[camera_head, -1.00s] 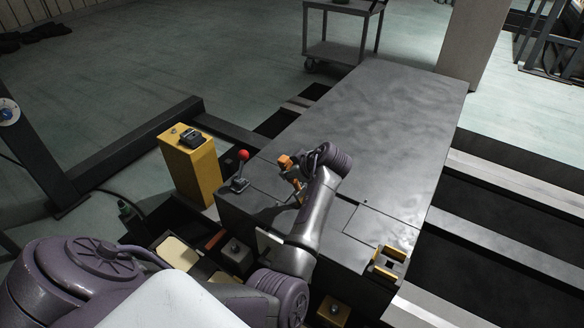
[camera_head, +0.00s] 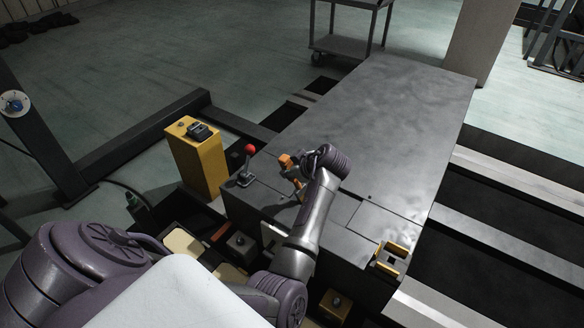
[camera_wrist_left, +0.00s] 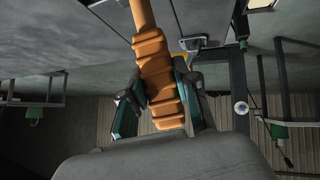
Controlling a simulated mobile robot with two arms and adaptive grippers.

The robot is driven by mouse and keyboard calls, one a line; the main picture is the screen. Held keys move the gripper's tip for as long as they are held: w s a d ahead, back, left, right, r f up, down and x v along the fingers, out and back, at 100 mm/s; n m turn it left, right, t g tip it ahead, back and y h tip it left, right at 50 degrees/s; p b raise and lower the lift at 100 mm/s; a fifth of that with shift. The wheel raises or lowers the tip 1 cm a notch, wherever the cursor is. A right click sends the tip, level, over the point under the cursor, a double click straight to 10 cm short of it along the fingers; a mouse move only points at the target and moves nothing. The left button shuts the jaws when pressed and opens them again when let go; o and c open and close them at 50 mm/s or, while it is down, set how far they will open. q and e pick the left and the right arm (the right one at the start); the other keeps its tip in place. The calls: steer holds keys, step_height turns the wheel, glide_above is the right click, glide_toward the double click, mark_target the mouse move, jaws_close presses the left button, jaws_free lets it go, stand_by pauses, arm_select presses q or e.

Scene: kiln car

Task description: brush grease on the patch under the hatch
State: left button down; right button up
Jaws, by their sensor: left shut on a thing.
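My left gripper (camera_head: 292,178) is over the near end of the dark metal deck, with its jaws mostly hidden behind my arm in the head view. In the left wrist view, the gripper (camera_wrist_left: 160,95) is shut on an orange ribbed handle (camera_wrist_left: 155,65), whose shaft runs up out of the picture. The handle's orange end (camera_head: 286,160) also shows in the head view. No bristles show. Seams outline a flat panel (camera_head: 385,224) in the deck, perhaps the hatch; it lies flush. I cannot make out a patch or grease. My right gripper is not in view.
A red-knobbed lever (camera_head: 249,150) stands left of my gripper, beside a yellow post (camera_head: 197,160). A yellow-edged bracket (camera_head: 391,257) sits at the deck's near right corner. The far deck (camera_head: 385,110) is clear. A grey cart (camera_head: 345,48) stands behind.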

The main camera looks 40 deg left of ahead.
arm_select(q)
steer(key=shift+f, duration=0.1)
steer(key=shift+w, duration=0.1)
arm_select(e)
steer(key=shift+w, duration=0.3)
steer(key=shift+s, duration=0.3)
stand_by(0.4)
arm_select(q)
steer(key=shift+w, duration=0.15)
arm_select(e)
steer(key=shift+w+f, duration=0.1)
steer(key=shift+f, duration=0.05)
arm_select(q)
steer(key=shift+w+d+b, duration=0.1)
steer(key=shift+w+b, duration=0.7)
steer(key=shift+w, duration=0.15)
steer(key=shift+w+d+r+b, duration=0.1)
steer(key=shift+w+r+b, duration=0.1)
steer(key=shift+w+b, duration=0.5)
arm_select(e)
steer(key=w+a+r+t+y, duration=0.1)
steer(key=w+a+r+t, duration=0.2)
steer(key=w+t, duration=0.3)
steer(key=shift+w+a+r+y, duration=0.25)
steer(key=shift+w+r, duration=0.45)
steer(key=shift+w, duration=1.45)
